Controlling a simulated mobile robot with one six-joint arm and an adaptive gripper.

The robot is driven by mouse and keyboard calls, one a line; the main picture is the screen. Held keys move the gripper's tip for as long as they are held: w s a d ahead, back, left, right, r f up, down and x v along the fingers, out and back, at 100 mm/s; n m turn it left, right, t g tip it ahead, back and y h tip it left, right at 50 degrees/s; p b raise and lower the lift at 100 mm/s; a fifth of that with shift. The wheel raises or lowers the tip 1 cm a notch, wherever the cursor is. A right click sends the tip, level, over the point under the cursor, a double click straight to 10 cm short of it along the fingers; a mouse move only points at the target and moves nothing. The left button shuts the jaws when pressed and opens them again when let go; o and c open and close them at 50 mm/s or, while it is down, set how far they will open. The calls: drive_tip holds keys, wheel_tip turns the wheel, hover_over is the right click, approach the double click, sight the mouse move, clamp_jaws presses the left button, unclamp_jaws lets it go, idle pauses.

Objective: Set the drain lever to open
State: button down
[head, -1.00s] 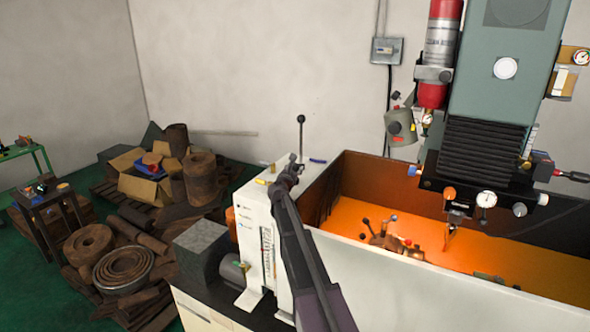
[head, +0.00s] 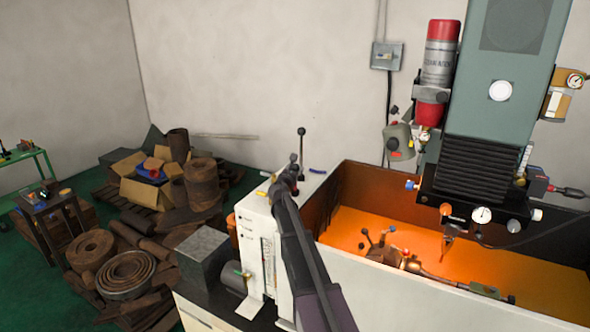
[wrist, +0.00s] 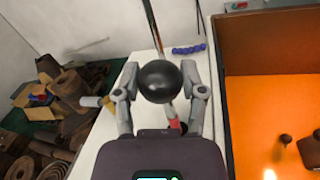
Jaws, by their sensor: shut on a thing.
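A thin upright lever with a black ball knob (head: 301,131) stands on top of the white cabinet (head: 252,235). I cannot read any label that marks it as the drain lever. In the wrist view the large black knob (wrist: 158,81) sits between the two fingers (wrist: 160,98) of my gripper and hides most of the rod. The gripper is shut on the lever.
The orange-lit tank (head: 345,230) and grey machine head (head: 490,120) are to the right. Scrap and boxes (head: 145,185) lie left.

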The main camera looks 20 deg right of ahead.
drive_tip(key=shift+w+r, duration=0.1)
drive_tip(key=shift+c, duration=0.9)
unclamp_jaws()
drive_tip(key=v, duration=1.2)
